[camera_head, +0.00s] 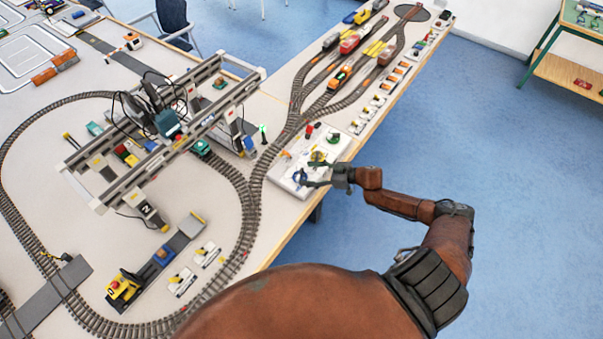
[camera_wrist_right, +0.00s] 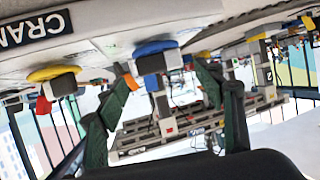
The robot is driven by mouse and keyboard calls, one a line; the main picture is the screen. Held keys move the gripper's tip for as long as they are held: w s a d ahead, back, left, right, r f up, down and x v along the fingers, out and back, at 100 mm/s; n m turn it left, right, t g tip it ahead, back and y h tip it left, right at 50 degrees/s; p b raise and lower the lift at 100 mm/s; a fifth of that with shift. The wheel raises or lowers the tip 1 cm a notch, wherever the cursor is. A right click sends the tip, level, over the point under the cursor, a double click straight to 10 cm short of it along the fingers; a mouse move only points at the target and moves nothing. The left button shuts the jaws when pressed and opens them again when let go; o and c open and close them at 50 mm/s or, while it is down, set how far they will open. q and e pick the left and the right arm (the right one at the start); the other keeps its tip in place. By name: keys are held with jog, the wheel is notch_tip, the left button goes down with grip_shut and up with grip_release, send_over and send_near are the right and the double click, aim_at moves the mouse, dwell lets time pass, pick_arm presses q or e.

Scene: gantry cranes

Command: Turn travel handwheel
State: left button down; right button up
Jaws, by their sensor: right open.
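A white control panel (camera_head: 284,172) lies at the table's right edge in the head view. It carries a blue handwheel (camera_head: 299,176) and a yellow handwheel (camera_head: 318,157). My right gripper (camera_head: 312,175) is over the panel, at the blue handwheel. In the right wrist view, the blue handwheel (camera_wrist_right: 155,47) shows between the two spread fingers of the gripper (camera_wrist_right: 160,90), and the yellow handwheel (camera_wrist_right: 52,73) is to the left. I cannot tell whether the fingers touch the blue wheel. No readable label shows which wheel is for travel. My left gripper is out of view.
The gantry crane (camera_head: 165,120) spans the model track left of the panel. A red knob (camera_head: 309,130) stands at the panel's far end. Several trains, including an orange one (camera_head: 340,77), stand on the sidings beyond. Open blue floor (camera_head: 470,130) lies right of the table.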

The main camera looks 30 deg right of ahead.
jog(key=v, duration=0.7)
jog(key=shift+s+d, duration=0.15)
jog(key=shift+d, duration=0.05)
jog(key=shift+r, duration=0.1)
dwell(1.6)
